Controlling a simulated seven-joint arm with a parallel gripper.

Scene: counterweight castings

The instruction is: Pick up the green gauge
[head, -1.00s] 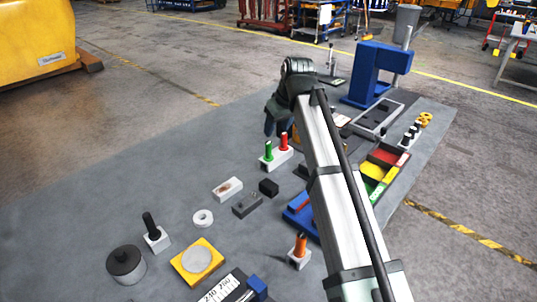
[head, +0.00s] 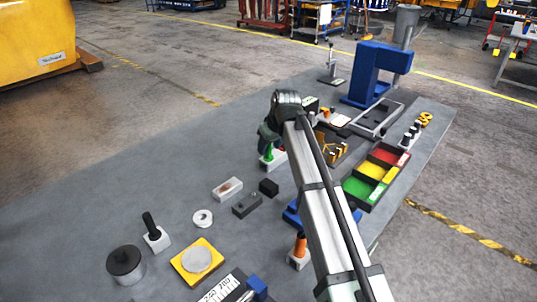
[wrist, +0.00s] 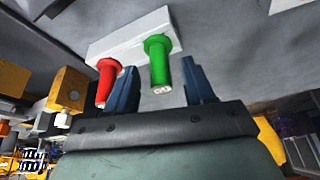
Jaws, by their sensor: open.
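The green gauge (wrist: 160,62) stands in a white block (wrist: 125,32) beside the red gauge (wrist: 106,82). In the wrist view my gripper (wrist: 161,76) is open, with one dark blue finger on each side of the green gauge. The left finger lies between the green and red gauges; whether it touches either is unclear. In the head view the green gauge (head: 268,154) is partly hidden by my gripper (head: 267,142), which is over the block (head: 272,163) from above.
A black block (head: 268,187), a grey block (head: 247,205) and a white block (head: 227,188) lie in front on the grey table. A tray with green, yellow and red compartments (head: 350,202) is to the right. The table's left side is clear.

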